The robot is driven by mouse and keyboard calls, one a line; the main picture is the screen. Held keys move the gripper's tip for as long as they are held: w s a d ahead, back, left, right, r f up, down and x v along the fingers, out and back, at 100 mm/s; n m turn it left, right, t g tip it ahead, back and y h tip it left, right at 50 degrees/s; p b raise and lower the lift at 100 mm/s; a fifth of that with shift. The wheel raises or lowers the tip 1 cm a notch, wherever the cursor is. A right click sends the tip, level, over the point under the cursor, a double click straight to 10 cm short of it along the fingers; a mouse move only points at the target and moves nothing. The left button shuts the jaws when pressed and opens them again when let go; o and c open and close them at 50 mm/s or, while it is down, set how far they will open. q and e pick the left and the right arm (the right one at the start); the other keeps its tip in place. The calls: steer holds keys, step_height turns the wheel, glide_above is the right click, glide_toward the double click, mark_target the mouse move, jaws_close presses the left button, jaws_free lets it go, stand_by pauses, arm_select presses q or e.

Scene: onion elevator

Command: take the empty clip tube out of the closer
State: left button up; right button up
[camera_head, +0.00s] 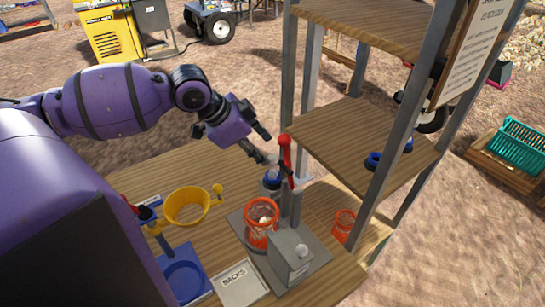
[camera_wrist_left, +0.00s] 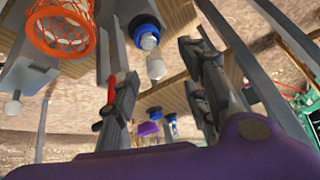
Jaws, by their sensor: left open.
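The closer has a grey base plate (camera_head: 312,250), an upright post and a red lever (camera_head: 285,153), and stands on the wooden bench. A small tube with a blue collar (camera_head: 271,181) sits beside the post; I take it for the clip tube, but cannot tell whether it is empty. In the left wrist view a blue-collared tube (camera_wrist_left: 148,38) shows, with a clear, pale piece (camera_wrist_left: 156,68) below it. My left gripper (camera_head: 264,144) is open, with its fingers close to the red lever and above the tube. In the left wrist view the red lever (camera_wrist_left: 111,88) shows beside one finger. My right gripper is out of view.
An orange net basket (camera_head: 262,222) stands in front of the post, beside a grey box (camera_head: 290,262). Shelf posts and wooden shelves (camera_head: 350,135) rise close on the right.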

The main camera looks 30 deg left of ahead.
mark_target(273, 163)
arm_select(q)
steer(key=f, duration=0.1)
steer(key=d+f, duration=0.1)
steer(key=w+f, duration=0.1)
steer(key=shift+d+f+b, duration=0.1)
steer(key=shift+d+b, duration=0.25)
steer(key=shift+b, duration=0.05)
steer(key=x, duration=0.3)
steer(key=shift+d+f, duration=0.15)
steer(key=shift+w+f, duration=0.15)
steer(key=shift+w, duration=0.05)
steer(key=c, duration=0.7)
jaws_close()
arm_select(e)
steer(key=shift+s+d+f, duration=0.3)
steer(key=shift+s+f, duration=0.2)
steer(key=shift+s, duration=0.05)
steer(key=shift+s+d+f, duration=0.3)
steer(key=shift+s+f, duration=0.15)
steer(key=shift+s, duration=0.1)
